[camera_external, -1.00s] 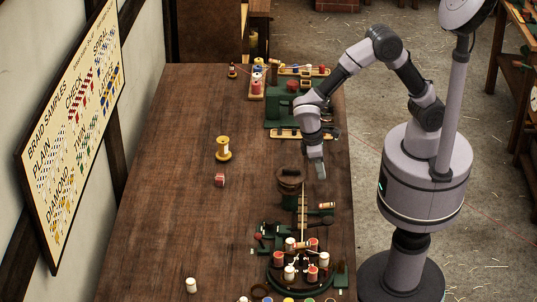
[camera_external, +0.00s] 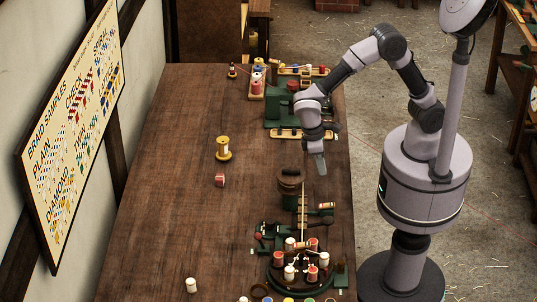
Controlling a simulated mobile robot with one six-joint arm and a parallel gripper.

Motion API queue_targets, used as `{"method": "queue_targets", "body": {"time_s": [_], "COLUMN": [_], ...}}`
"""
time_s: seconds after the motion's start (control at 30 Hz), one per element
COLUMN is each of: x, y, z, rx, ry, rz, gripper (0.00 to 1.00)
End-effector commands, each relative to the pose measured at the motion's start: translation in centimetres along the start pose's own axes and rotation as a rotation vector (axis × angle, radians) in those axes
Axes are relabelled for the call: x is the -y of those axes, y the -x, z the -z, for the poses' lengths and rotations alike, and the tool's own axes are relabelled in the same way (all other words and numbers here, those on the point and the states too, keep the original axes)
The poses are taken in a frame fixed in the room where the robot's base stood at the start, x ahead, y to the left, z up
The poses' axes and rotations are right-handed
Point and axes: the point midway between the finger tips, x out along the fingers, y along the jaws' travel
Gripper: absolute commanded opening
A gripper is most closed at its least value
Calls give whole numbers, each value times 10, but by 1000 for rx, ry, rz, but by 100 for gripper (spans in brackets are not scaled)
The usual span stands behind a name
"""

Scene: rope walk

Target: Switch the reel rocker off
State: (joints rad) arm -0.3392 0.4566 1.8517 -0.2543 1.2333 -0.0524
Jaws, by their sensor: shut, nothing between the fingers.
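My gripper (camera_external: 320,164) points down above the right part of the wooden table, with its fingers together and nothing visible between them. It appears just behind and right of a dark brown reel (camera_external: 290,180) on the table. A green machine (camera_external: 284,104) with a red knob stands behind the gripper. A second green machine (camera_external: 292,262) with a ring of bobbins stands at the front. I cannot make out the reel rocker or its position at this size.
A white spool (camera_external: 191,285) is at the front left. A tray (camera_external: 300,134) lies by the rear machine. The left part of the table (camera_external: 165,190) is mostly clear.

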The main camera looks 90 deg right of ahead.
Motion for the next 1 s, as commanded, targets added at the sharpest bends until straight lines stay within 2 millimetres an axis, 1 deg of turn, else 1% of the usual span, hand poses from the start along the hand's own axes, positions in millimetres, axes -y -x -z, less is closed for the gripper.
{"method": "queue_targets", "body": {"time_s": [0.03,0.2,0.4,0.5,0.6,0.7,1.0], "x": [0,0,0,0,0,0,0], "y": [-10,-49,-93,-112,-125,-132,-134], "z": [0,0,1,1,1,0,0], "rx": [1,3,2,2,1,1,0], "ry": [1,0,1,0,1,1,0], "rz": [-1,-2,-1,0,-1,0,0], "gripper": [0,0,0,0,0,0,0]}}
